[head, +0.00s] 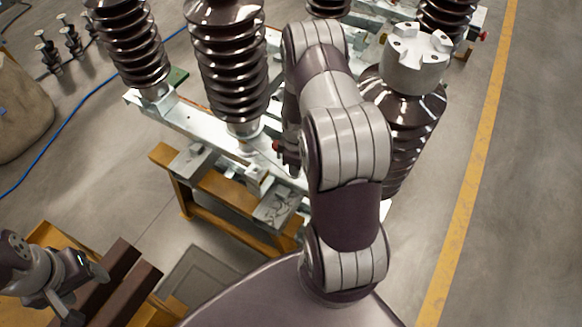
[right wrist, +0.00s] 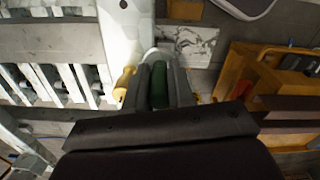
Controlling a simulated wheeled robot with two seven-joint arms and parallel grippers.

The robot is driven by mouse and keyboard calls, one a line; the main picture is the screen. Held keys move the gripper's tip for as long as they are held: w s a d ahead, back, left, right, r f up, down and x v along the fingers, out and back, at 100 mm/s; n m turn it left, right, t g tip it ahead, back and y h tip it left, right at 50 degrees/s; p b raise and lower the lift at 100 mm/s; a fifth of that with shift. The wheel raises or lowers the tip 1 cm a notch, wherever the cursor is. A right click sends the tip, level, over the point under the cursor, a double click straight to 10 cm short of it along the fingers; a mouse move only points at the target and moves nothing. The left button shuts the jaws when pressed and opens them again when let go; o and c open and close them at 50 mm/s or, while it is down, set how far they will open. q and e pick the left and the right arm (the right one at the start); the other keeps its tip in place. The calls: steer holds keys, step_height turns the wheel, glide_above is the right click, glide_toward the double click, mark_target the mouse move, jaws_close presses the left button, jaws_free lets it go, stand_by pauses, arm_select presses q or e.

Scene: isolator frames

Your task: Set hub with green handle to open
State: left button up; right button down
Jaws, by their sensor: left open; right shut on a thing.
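The green handle (right wrist: 159,86) of the hub shows in the right wrist view, between the two dark fingers of my right gripper (right wrist: 158,88). The gripper is shut on it. The pale metal body beside the handle (right wrist: 124,30) runs up to the top edge of that view; the hub's setting cannot be read. In the head view my right arm covers its own gripper and the green handle. My left gripper (head: 82,291) is open and empty at the lower left of the head view, away from the frame.
A yellow handle (right wrist: 123,82) is close to the left of the right gripper. Tall brown ribbed insulators (head: 226,65) stand on the pale metal frame (head: 205,122). An orange stand (head: 222,190) is below. Dark beams (head: 124,285) lie near my left gripper. Floor is clear at right.

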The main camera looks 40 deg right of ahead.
steer(key=shift+w+d+r, duration=0.1)
steer(key=shift+w, duration=0.05)
steer(key=c, duration=1)
jaws_free()
step_height(320, 180, up, 13)
steer(key=shift+f+b, duration=0.2)
steer(key=shift+b, duration=0.8)
steer(key=shift+c, duration=0.2)
